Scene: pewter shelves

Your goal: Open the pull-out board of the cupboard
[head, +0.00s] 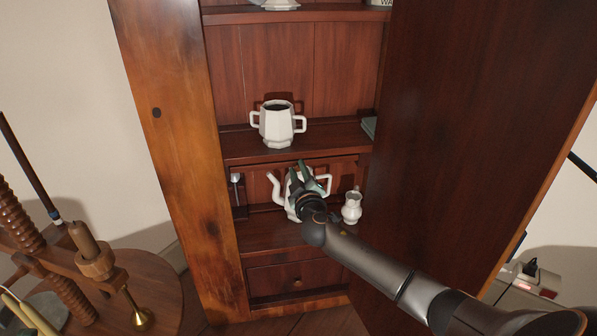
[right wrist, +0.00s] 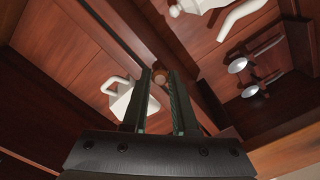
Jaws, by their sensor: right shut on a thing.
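The cupboard (head: 172,130) stands with its large door (head: 455,130) swung open to the right. My right gripper (head: 298,172) is inside it, just below the middle shelf and in front of the white teapot (head: 281,196). In the right wrist view, my right gripper (right wrist: 162,80) is shut on a small round wooden knob (right wrist: 160,76) on a narrow wooden front strip (right wrist: 120,36). This strip looks like the front of the pull-out board and appears flush with the cupboard. In the head view my fingers hide the knob. My left gripper is not in view.
A white two-handled pot (head: 277,126) stands on the shelf above, and a small white jug (head: 351,207) right of the teapot. Ladles (right wrist: 244,88) hang at one side. A closed drawer (head: 275,279) is below. A round wooden table (head: 150,285) stands at left.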

